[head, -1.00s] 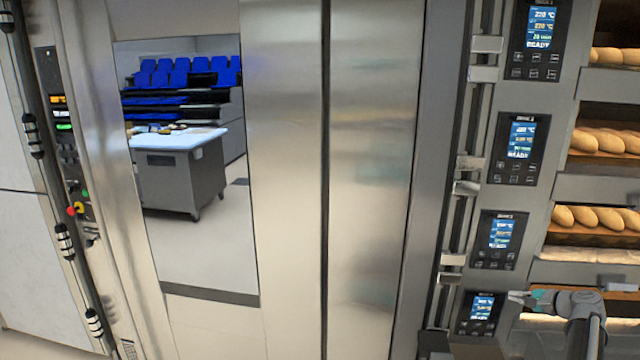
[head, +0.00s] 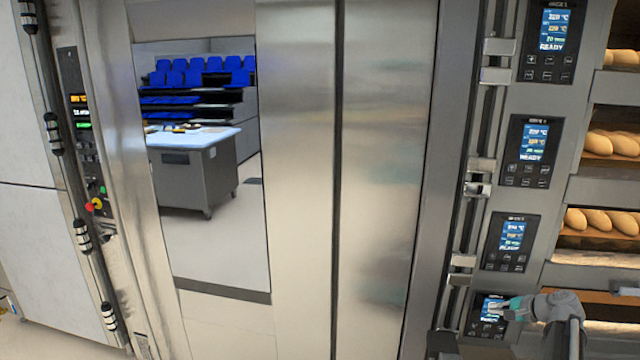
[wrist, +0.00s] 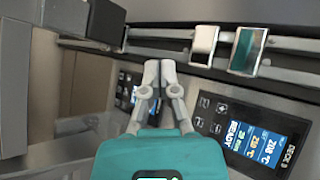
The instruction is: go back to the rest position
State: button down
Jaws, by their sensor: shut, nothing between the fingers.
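My gripper (head: 492,307) is at the lower right of the head view, in front of the lowest control panel (head: 484,325) of the deck oven. In the wrist view my gripper (wrist: 159,66) points at the oven front with its two grey fingers together and nothing between them. A lit panel reading READY (wrist: 250,140) is right of the fingers there, and another panel is partly hidden behind them. I cannot tell whether the fingertips touch the oven front.
Deck ovens with loaves (head: 600,220) stand at the right. Metal brackets on rails (wrist: 247,50) run close beyond the fingers. A tall steel door with a window (head: 210,180) fills the middle.

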jog(key=s+a+f+n+g, duration=0.1)
jog(key=s+a+n+g, duration=0.1)
jog(key=a, duration=0.5)
jog(key=s+a+f+n+g+h+p, duration=0.1)
jog(key=a+f+n+g, duration=0.15)
jog(key=a, duration=0.45)
jog(key=s+a+f+n+g, duration=0.1)
jog(key=s+a+n, duration=0.1)
jog(key=a, duration=0.5)
jog(key=s+a+f+n+g+h+p, duration=0.1)
jog(key=s+a+n+g+h, duration=0.2)
jog(key=s+a, duration=0.7)
jog(key=a+n+h, duration=0.2)
jog(key=a+n, duration=0.1)
jog(key=n, duration=0.1)
jog(key=shift+s+a+g, duration=0.2)
jog(key=shift+s+g, duration=0.05)
jog(key=shift+g, duration=0.1)
